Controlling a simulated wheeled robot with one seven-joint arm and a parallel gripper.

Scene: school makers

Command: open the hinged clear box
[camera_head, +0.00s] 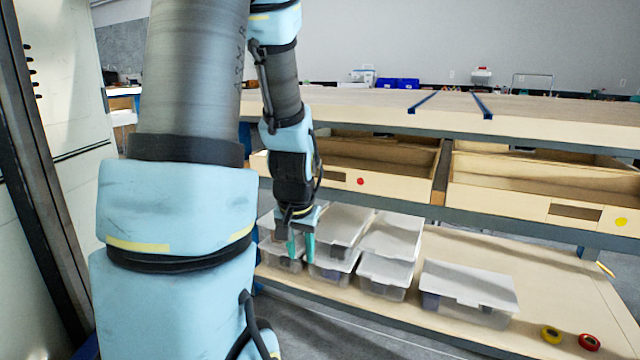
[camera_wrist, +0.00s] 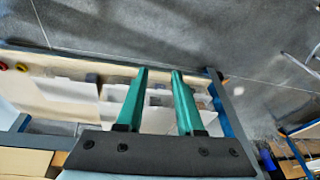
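Several clear boxes with whitish lids sit on the lower wooden shelf in the head view: a left one (camera_head: 276,261), a second (camera_head: 343,226), a third (camera_head: 391,237) and a separate right one (camera_head: 470,283). All lids look shut; I cannot tell which box the task means. My gripper (camera_head: 302,256) points down at the front of the left and second boxes and partly covers them. Its two teal fingers are apart with nothing between them, also in the wrist view (camera_wrist: 160,74). Whether the fingers touch a box is unclear. Pale boxes show behind the fingers there (camera_wrist: 115,93).
The lower shelf (camera_head: 560,295) has bare room right of the boxes, with a yellow tape roll (camera_head: 551,334) and a red one (camera_head: 589,342) near its front. Wooden drawers (camera_head: 380,160) and the tabletop (camera_head: 540,108) are above. A pale cabinet (camera_head: 70,130) stands left.

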